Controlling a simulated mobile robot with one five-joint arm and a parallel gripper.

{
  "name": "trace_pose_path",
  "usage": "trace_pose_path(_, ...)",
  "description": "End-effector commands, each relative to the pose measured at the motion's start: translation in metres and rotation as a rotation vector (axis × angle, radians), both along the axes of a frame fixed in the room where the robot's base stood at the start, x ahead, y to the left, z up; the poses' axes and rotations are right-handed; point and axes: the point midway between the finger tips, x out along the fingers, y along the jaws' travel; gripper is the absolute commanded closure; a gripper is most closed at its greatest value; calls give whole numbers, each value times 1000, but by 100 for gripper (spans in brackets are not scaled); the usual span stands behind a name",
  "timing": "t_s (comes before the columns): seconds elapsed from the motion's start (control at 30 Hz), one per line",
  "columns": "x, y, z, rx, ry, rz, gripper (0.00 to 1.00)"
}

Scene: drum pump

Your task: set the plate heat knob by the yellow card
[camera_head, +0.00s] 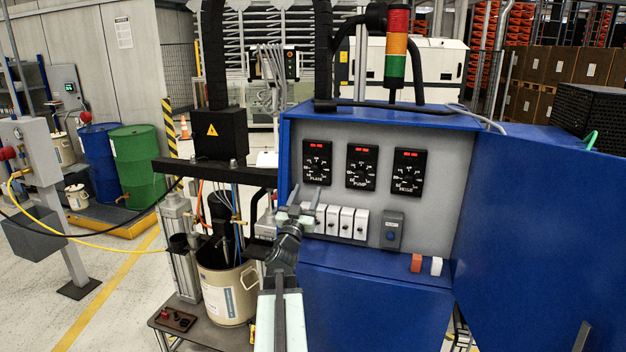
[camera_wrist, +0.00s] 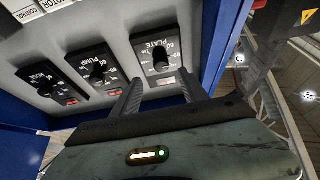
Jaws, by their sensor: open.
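The plate heat knob sits on a black dial plate marked PLATE (camera_head: 317,163), leftmost of three on the grey panel inside the blue cabinet. In the wrist view, which is upside down, the plate knob (camera_wrist: 160,62) is dark and points roughly along the panel; its exact setting is too small to read. My gripper (camera_head: 305,192) is open and empty, its fingers pointing at the panel just below the PLATE dial. In the wrist view the gripper (camera_wrist: 160,80) has its fingertips on either side of the knob's line, apart from it. I cannot make out a yellow card.
The PUMP dial (camera_head: 361,167) and a third dial (camera_head: 408,172) stand to the right. The open blue door (camera_head: 530,230) bounds the right side; a beige pail (camera_head: 228,290) stands left.

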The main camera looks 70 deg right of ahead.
Motion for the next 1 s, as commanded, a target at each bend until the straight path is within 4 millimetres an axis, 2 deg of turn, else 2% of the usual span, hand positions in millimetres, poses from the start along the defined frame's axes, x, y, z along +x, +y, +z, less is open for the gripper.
trace_pose_path(0.17,2,-16,8,1,-1,0,49)
trace_pose_path(0.4,5,-58,27,2,0,2,49)
trace_pose_path(0.5,5,-69,30,1,1,2,49)
trace_pose_path(0.77,5,-72,29,1,1,3,49)
trace_pose_path(0.93,5,-71,29,1,0,3,93)
trace_pose_path(0.97,5,-71,29,1,0,3,100)
trace_pose_path(1.0,4,-71,29,1,0,2,100)
